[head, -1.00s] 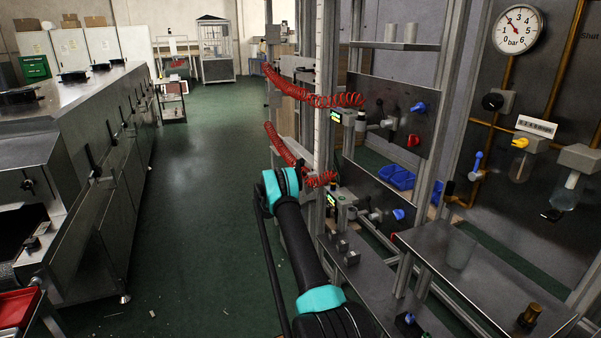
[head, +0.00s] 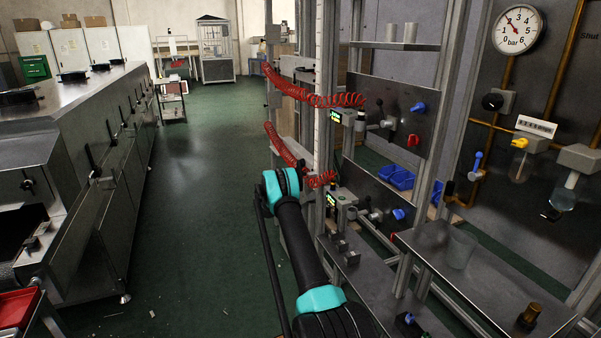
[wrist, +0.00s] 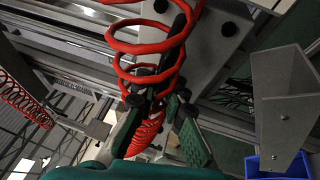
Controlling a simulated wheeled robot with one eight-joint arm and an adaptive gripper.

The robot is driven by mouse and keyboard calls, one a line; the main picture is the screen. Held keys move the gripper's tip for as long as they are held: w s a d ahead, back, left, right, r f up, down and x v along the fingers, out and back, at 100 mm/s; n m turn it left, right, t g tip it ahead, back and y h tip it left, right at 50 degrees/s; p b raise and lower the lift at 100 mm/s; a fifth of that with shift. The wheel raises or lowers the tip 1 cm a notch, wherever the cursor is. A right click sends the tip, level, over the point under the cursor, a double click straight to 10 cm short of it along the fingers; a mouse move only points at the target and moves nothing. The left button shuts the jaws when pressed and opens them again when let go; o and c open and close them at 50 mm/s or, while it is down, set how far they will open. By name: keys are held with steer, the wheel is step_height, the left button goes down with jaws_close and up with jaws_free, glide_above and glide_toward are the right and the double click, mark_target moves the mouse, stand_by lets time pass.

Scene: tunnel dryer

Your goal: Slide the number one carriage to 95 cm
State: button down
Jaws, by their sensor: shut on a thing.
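Two carriages sit one above the other on an upright profile with a pale scale strip (head: 319,105). The upper carriage (head: 342,117) and the lower carriage (head: 340,199) each have a small green-lit display, too small to read. I cannot make out a number on either. My arm reaches to the lower carriage's height, and hides my gripper in the head view. In the wrist view my gripper (wrist: 160,122) is shut on a dark part (wrist: 152,88) by the rail. A red coiled hose (wrist: 148,45) hangs across it and hides part of the grip.
Red coiled hoses (head: 290,88) run to the carriages from the left. A metal shelf (head: 470,275) with a clear beaker stands at right. A blue bin (wrist: 278,166) is at the wrist view's lower right. A steel machine (head: 85,150) lines the left; the green floor between is open.

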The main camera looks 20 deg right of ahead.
step_height(320, 180, up, 15)
stand_by(0.3)
steer(key=c, duration=1.6)
jaws_free()
steer(key=v, duration=1.2)
